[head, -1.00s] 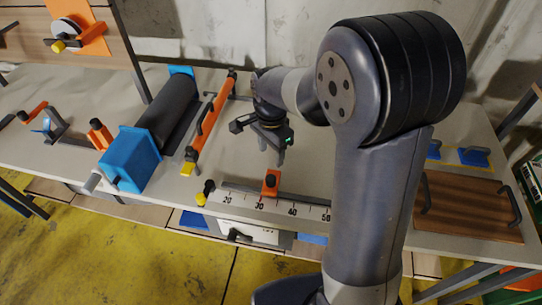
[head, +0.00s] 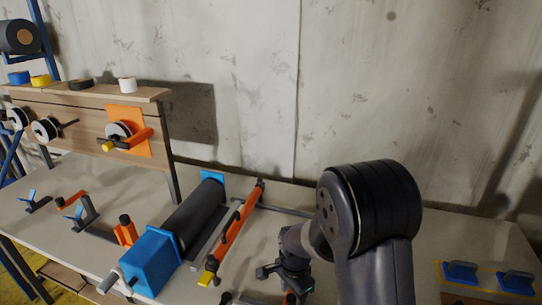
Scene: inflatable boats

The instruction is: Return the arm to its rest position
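My arm stands in the lower right of the head view, its large dark joint above the worktable (head: 225,292). My gripper (head: 294,288) hangs from the wrist near the bottom edge, pointing down over the table. Its fingers are small and partly lost near the picture's edge, so I cannot tell whether they are open or shut. No held object shows. The gripper is to the right of an orange bar (head: 234,236) with a yellow end and does not appear to touch it.
A dark roller (head: 196,212) with a blue end block (head: 150,262) lies left of the bar. A wooden shelf (head: 75,140) carries reels, with tape rolls on top. A grey wall stands behind the table.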

